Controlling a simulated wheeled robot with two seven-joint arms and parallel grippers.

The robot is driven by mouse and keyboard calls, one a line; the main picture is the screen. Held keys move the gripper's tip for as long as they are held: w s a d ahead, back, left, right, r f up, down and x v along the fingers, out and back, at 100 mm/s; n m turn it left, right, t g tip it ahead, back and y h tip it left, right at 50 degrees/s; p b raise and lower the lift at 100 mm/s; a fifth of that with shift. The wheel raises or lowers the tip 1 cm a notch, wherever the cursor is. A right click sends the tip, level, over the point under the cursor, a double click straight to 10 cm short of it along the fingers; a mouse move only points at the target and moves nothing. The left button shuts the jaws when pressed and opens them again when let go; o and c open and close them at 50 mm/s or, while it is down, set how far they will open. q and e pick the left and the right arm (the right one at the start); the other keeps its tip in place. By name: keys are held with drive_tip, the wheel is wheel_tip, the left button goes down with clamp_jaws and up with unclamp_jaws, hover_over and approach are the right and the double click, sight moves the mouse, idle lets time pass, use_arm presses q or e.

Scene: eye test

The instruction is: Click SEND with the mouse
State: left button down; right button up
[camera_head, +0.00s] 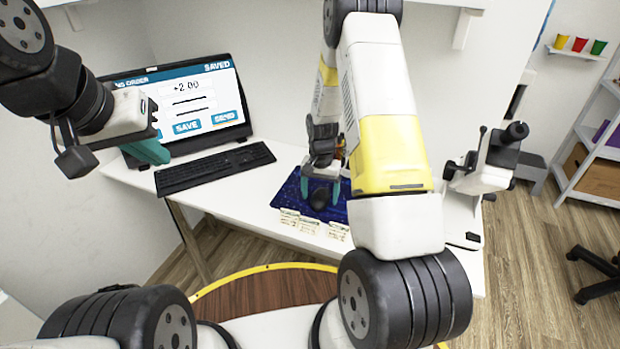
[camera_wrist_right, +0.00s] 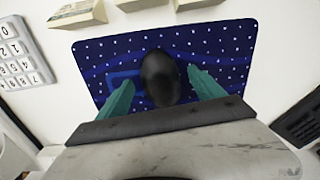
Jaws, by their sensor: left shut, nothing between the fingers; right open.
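The dark mouse (camera_head: 320,199) lies on the blue, dotted mouse pad (camera_head: 284,198). My right gripper (camera_head: 320,188) is open over it, with one teal finger on either side. In the right wrist view the mouse (camera_wrist_right: 160,77) sits between the spread fingers; I cannot tell whether they touch it. The monitor (camera_head: 184,104) shows "+2.00", the word SAVED at the top right, a SAVE button (camera_head: 187,127) and a SEND button (camera_head: 224,118) at the lower right. My left gripper (camera_head: 156,152) is shut and empty in front of the monitor's left part.
A black keyboard (camera_head: 215,169) lies in front of the monitor. A calculator (camera_wrist_right: 20,55) shows in the right wrist view. A white instrument (camera_head: 488,165) stands on the table's right end.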

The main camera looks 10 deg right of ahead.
sight(320, 196)
wheel_tip(320, 196, up, 7)
drive_tip(key=shift+f, duration=0.2)
drive_tip(key=shift+r, duration=0.2)
drive_tip(key=s+a+r+n+t, duration=0.1)
drive_tip(key=s+r, duration=0.2)
drive_tip(key=r, duration=0.4)
drive_tip(key=s+a+r+n+t+y, duration=0.1)
drive_tip(key=s+r, duration=0.2)
drive_tip(key=r, duration=0.5)
drive_tip(key=s+r+n+t, duration=0.1)
drive_tip(key=s+r, duration=0.2)
drive_tip(key=r, duration=0.4)
drive_tip(key=s+a+r+n+t, duration=0.1)
drive_tip(key=s+r, duration=0.3)
drive_tip(key=s, duration=0.4)
drive_tip(key=s+a+r+n+t+y, duration=0.1)
drive_tip(key=s+r+n+t, duration=0.1)
drive_tip(key=s+r, duration=0.2)
drive_tip(key=s, duration=0.3)
drive_tip(key=shift+s+a+r, duration=0.15)
drive_tip(key=shift+s+r, duration=0.1)
drive_tip(key=shift+s, duration=0.15)
